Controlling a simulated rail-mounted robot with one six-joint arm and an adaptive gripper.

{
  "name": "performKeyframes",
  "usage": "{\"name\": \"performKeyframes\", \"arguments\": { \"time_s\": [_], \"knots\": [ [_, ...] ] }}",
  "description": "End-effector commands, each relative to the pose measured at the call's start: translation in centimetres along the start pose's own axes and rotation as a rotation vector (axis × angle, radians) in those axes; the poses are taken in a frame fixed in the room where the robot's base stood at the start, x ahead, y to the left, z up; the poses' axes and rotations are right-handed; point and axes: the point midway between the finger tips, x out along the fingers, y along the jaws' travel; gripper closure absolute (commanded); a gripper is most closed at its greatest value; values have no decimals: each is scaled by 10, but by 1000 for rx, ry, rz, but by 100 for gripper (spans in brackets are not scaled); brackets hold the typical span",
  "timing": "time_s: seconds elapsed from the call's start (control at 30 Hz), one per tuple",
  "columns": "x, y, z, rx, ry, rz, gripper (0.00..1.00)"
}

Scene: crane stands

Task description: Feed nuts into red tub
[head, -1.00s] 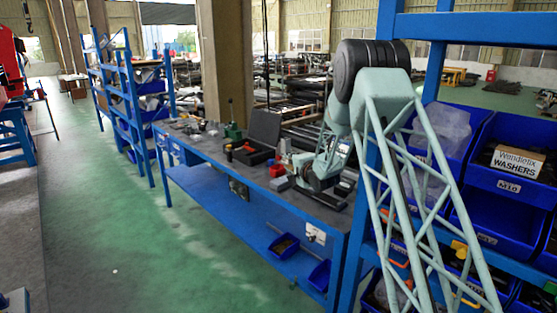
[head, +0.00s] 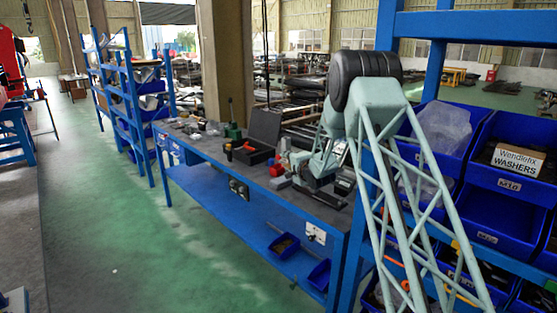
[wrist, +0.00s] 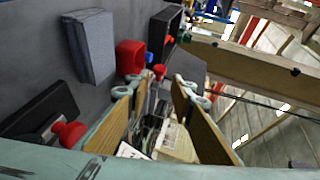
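The red tub (head: 277,169) stands on the grey workbench top, near its right half. In the wrist view the red tub (wrist: 130,58) is upper left of the fingers, apart from them. My gripper (wrist: 163,84) has two wood-coloured fingers spread with a clear gap, and nothing is visibly held. In the head view my gripper is partly hidden by my own arm near the tub, so its tips are unclear there. I cannot make out any nuts; a small blue bin (head: 284,245) on the lower shelf holds brownish bits too small to identify.
A black open case (head: 257,150) lies behind the tub. A grey block (wrist: 90,45) and a red knob (wrist: 68,133) lie left of my fingers. Another blue bin (head: 320,274) is on the lower shelf. The blue bin rack (head: 507,180) stands close on the right.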

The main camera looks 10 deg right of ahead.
Motion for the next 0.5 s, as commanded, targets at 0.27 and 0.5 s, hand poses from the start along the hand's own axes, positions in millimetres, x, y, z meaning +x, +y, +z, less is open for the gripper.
{"name": "performKeyframes", "arguments": {
  "time_s": [0.27,0.5],
  "knots": [
    [33,1,1,-1,-1,0,78],
    [60,1,1,-1,0,-1,78]
  ]
}}
